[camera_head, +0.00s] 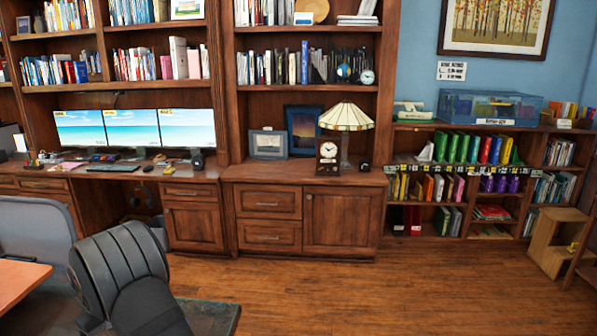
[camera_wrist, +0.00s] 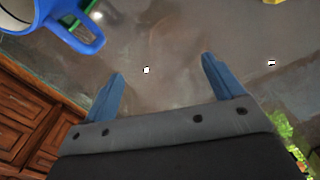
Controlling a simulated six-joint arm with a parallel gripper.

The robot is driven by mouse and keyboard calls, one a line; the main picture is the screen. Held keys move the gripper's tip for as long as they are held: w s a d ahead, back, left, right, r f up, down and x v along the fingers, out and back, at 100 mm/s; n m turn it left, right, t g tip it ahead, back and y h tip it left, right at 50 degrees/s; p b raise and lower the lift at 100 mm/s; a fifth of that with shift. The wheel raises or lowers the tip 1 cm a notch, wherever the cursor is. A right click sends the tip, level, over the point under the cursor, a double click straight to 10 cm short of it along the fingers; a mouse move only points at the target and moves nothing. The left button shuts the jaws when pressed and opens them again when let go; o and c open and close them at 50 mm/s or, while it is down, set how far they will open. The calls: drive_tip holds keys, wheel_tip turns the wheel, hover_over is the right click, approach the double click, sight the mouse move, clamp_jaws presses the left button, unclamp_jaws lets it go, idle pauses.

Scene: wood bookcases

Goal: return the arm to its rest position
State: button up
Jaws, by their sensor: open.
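My gripper (camera_wrist: 163,67) shows in the wrist view. Its two blue fingers are spread wide apart, with nothing between them. Beyond the fingers is a grey, slightly shiny surface (camera_wrist: 165,30). A blue mug (camera_wrist: 88,38) with a light inside shows at the top left of the wrist view, cut off by the frame edge. It is to the left of the fingers and apart from them. The gripper's fingers do not show in the head view.
In the wrist view, wooden drawers (camera_wrist: 22,115) are at the left and green foliage (camera_wrist: 285,130) at the lower right. In the head view, tall wooden bookcases (camera_head: 228,90) line the wall, with a low shelf (camera_head: 465,172) at the right. The wooden floor (camera_head: 380,290) before them is clear.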

drive_tip(key=a+f, duration=0.1)
drive_tip(key=s+a+f, duration=0.1)
drive_tip(key=f, duration=0.1)
drive_tip(key=shift+s+a, duration=0.15)
drive_tip(key=shift+a, duration=0.25)
drive_tip(key=shift+f, duration=0.85)
drive_tip(key=o, duration=0.3)
